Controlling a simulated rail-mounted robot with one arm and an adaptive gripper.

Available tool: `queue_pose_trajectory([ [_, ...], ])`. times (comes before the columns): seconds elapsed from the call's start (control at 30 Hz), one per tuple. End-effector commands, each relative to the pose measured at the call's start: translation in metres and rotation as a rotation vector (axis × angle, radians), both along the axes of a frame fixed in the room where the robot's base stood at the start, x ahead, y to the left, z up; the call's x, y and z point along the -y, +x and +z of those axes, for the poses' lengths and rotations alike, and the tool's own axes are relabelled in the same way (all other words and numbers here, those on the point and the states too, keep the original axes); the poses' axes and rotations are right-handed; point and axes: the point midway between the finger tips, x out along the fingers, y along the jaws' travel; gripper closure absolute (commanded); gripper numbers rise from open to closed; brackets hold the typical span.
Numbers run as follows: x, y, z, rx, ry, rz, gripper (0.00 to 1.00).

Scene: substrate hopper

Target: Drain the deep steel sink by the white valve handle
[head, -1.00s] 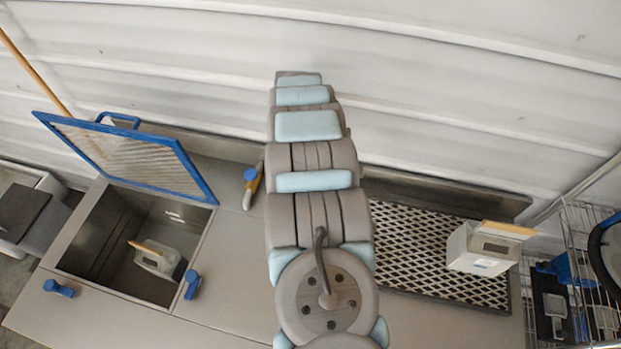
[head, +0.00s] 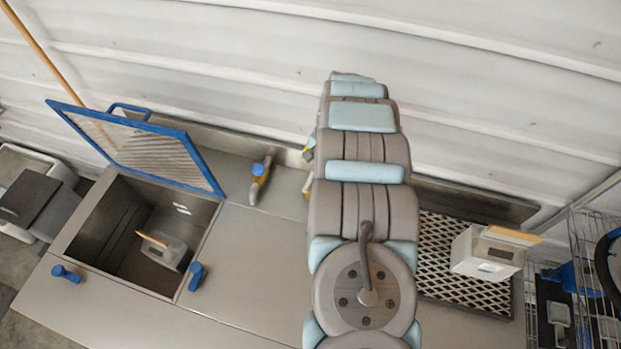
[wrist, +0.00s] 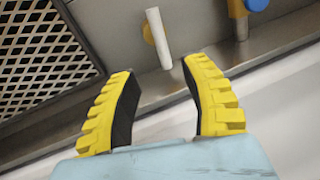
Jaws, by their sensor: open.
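The deep steel sink (head: 108,222) is at the left of the head view, open, with a white scoop-like container (head: 163,250) inside. The white valve handle (wrist: 158,38) is a short white bar on a yellow base in the wrist view, near the counter's back edge. My gripper (wrist: 160,68) is open and empty, its yellow fingers spread with the handle just beyond and between the tips, apart from them. In the head view my arm hides the handle and most of the gripper; a little yellow shows at the arm's left side.
A blue-framed mesh lid (head: 140,150) stands raised behind the sink. Blue knobs (head: 196,277) sit at its front corners. A blue-topped tap (head: 259,178) stands right of the sink. A black grate (head: 450,285) carries a white box (head: 486,252) at right.

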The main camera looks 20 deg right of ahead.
Motion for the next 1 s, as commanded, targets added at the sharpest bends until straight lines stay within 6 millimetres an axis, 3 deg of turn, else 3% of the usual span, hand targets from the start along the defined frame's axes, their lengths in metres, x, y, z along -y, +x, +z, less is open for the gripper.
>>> queue_pose_trajectory([
  [1.0,-0.01,0.012,-0.076,0.003,-0.002,0.001,0.54],
])
